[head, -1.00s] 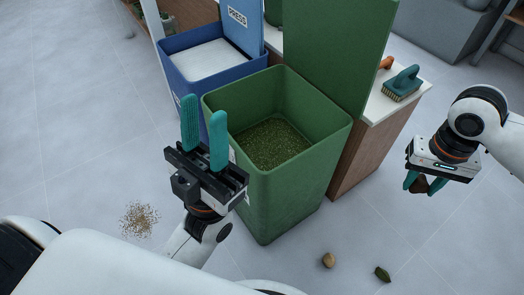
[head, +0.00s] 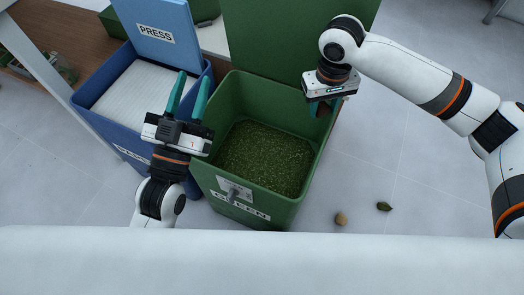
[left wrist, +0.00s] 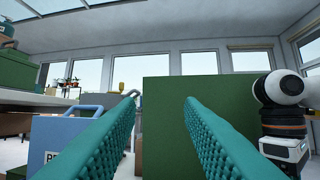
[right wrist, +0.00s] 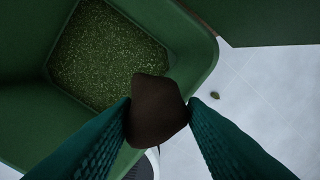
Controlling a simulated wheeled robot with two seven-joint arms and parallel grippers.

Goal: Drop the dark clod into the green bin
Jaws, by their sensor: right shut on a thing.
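The dark clod (right wrist: 157,108) is a brown-black lump held between the teal fingers of my right gripper (right wrist: 160,112) in the right wrist view. In the head view my right gripper (head: 322,105) is over the right rim of the green bin (head: 313,150), and the clod is hidden there. In the right wrist view the clod overlaps the rim of the green bin (right wrist: 195,45). The bin is open, with green clippings inside. My left gripper (head: 187,98) is open and empty, above the gap between the blue and green bins.
A blue bin (head: 85,105) marked PRESS stands left of the green bin, with its lid (head: 160,25) raised. The green bin's lid (head: 265,40) stands up behind it. A tan lump (head: 341,218) and a dark green piece (head: 384,206) lie on the floor to the right.

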